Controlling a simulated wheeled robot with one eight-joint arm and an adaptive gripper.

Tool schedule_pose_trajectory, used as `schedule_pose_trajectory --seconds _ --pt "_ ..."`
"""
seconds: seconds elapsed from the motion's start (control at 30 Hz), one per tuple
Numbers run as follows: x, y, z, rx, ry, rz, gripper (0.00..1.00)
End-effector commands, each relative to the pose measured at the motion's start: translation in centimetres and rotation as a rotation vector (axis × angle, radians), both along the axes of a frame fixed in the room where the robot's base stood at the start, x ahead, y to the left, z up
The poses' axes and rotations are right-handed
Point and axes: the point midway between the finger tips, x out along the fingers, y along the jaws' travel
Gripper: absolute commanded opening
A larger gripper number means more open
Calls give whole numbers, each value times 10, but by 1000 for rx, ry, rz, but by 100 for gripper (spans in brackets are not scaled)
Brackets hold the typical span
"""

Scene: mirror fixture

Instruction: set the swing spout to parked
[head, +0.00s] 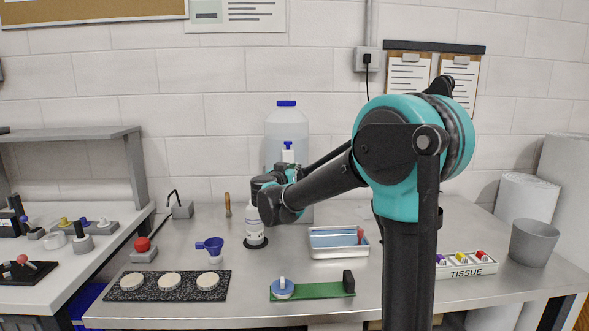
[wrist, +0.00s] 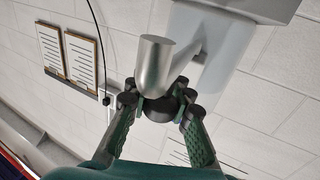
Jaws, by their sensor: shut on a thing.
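A grey metal cylinder (wrist: 154,68), which looks like the swing spout, rises between the fingertips in the wrist view, with a round black part at its lower end. My gripper (wrist: 160,104) is closed around this end. A light grey upright (wrist: 210,50) stands behind it and meets a grey slab. In the head view, my gripper (head: 290,172) is in front of a large clear jug (head: 287,118) with a blue cap. My arm and gripper hide the spout there, and its angle cannot be told.
A tray (head: 338,241) with blue content lies to the right. In front are a green base (head: 318,290) with a blue disc and a black mat (head: 143,286) with pale discs. Bare bench lies between them.

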Motion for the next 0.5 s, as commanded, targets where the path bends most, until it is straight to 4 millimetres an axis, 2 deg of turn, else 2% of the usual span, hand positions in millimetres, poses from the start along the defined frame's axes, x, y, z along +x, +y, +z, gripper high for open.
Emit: schedule_pose_trajectory --seconds 0.23,0.27,0.3,0.4,0.5 --pt "0 0 0 0 0 1 0" --pt "0 0 0 0 0 1 19" --pt "0 0 0 0 0 1 24" --pt "0 0 0 0 0 1 37" --pt "0 0 0 0 0 1 39"
